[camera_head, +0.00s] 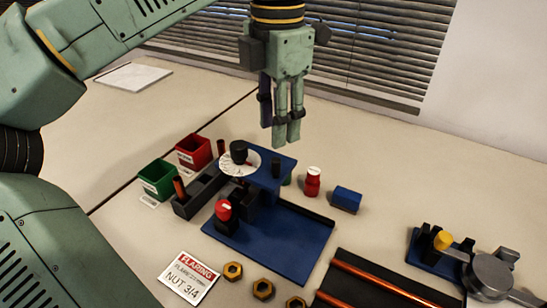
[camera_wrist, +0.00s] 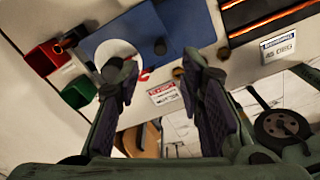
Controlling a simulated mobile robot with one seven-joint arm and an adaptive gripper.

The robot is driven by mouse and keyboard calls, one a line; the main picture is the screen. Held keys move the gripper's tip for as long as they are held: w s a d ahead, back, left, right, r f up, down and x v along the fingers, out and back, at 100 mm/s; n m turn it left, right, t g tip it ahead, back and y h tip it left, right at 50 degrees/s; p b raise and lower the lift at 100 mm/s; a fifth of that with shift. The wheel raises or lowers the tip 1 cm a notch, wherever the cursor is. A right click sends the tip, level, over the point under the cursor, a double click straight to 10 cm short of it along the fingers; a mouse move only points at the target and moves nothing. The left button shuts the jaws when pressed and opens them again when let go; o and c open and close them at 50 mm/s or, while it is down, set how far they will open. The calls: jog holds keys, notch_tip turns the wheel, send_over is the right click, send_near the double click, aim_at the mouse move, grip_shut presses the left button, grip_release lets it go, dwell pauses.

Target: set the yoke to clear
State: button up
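The blue rig (camera_head: 285,240) stands on the table in the head view, with a raised blue plate (camera_head: 277,172). A white marked dial (camera_head: 240,166) with a black knob (camera_head: 238,151) sits at the plate's left end. A small black post (camera_head: 276,167) stands on the plate. A red knob (camera_head: 223,208) is below the dial. I cannot tell which part is the yoke, and the dial marks are too small to read. My gripper (camera_head: 287,140) hangs above and behind the plate, apart from it. In the wrist view my gripper (camera_wrist: 157,70) is open and empty, its fingers overlapping the white dial (camera_wrist: 119,55).
Green (camera_head: 158,178) and red (camera_head: 194,151) bins stand left. A red-and-white bottle-like piece (camera_head: 313,182) and blue block (camera_head: 346,199) stand right. A FLARING card (camera_head: 188,277), brass nuts (camera_head: 263,289), copper rods (camera_head: 380,278) and a grey tool (camera_head: 490,275) lie in front. Blinds (camera_head: 370,40) are behind.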

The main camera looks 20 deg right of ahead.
aim_at(276, 159)
notch_tip(276, 159, down, 9)
jog(key=shift+r+p, duration=0.1)
jog(key=shift+p, duration=0.2)
jog(key=shift+c, duration=0.5)
grip_shut()
dwell(0.4)
